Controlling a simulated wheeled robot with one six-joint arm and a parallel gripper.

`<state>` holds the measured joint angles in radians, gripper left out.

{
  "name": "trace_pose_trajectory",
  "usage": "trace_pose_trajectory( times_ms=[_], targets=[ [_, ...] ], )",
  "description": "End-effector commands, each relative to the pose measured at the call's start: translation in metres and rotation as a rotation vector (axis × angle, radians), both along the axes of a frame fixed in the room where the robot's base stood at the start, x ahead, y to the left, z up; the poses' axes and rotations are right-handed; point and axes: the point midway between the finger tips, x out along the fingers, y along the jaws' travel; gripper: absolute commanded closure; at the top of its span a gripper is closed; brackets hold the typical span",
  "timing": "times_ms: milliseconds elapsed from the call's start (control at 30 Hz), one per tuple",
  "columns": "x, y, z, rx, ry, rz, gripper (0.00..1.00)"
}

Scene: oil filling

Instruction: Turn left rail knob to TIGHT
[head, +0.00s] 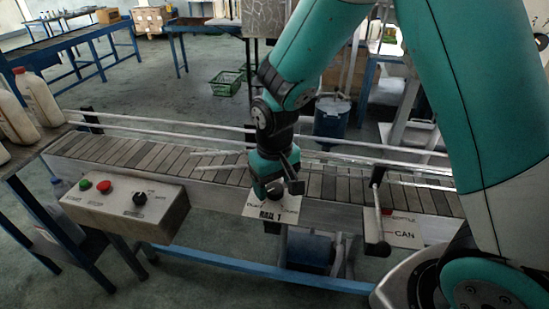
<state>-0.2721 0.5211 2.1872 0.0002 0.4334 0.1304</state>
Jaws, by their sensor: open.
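The rail knob (274,196) is a dark round knob on a white label plate (262,212) at the near side of the conveyor, in the middle of the head view. The plate carries a large word with a 1 and smaller words too small to read. My gripper (278,184) points down right over the knob and is open. Its body hides much of the knob. I cannot tell whether the fingers touch the knob or which way the knob is turned.
A control box (125,205) with green, red and black controls stands left of the knob. White guide rails (190,125) run along the conveyor (120,152). White bottles (38,97) stand at far left.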

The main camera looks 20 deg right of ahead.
Motion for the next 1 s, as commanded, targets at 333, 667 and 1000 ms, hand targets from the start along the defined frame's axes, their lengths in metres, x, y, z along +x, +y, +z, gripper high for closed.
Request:
trace_pose_trajectory(
  times_ms=[333,667,1000],
  targets=[
    [0.001,0.0,0.078,0.003,-0.011,0.0,0.31],
    [0.001,0.0,0.149,0.002,-0.006,-0.001,0.31],
    [0.0,0.0,0.168,0.0,-0.002,-0.001,0.31]
  ],
)
